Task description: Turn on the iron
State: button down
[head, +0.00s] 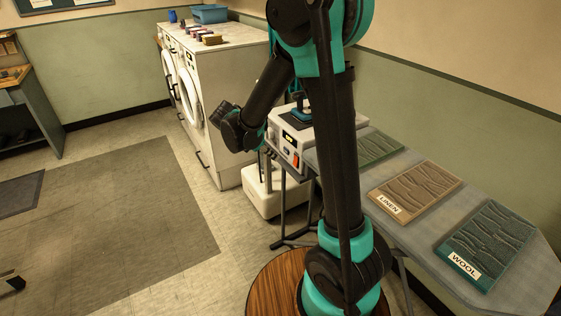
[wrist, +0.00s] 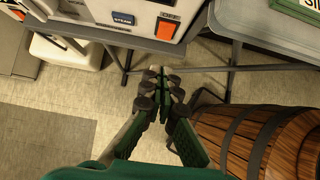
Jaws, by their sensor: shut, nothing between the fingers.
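The iron (head: 299,117) is a dark blue shape on top of a white station, partly hidden behind my arm in the head view. In the wrist view the orange switch (wrist: 166,29) sits at the top, right of a blue button marked STEAM (wrist: 123,19). My gripper (wrist: 160,88) is shut and empty, its dark fingertips together over the floor in that view. It appears apart from the station front. I cannot tell whether the iron is on.
A grey board (head: 412,222) carries a green pad (head: 376,146), a LINEN pad (head: 420,188) and a WOOL pad (head: 490,240). White front-loading machines (head: 214,100) stand along the back wall. A white bin (head: 268,193) sits under the station. Floor at left is open.

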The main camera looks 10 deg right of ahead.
aim_at(295, 161)
jog(key=shift+v, duration=2.35)
jog(key=shift+f, duration=0.1)
jog(key=shift+s+a+f, duration=0.1)
jog(key=shift+a+f, duration=0.1)
jog(key=shift+f, duration=0.45)
jog(key=shift+w+d+r+x, duration=0.15)
jog(key=shift+d+r+x, duration=0.2)
jog(key=shift+x, duration=1.8)
jog(key=shift+w+d+r+x, duration=0.15)
jog(key=shift+d+r+x, duration=0.15)
jog(key=shift+x, duration=1.85)
jog(key=shift+w+d+r+x, duration=0.1)
jog(key=shift+d+r+x, duration=0.25)
jog(key=shift+x, duration=1.8)
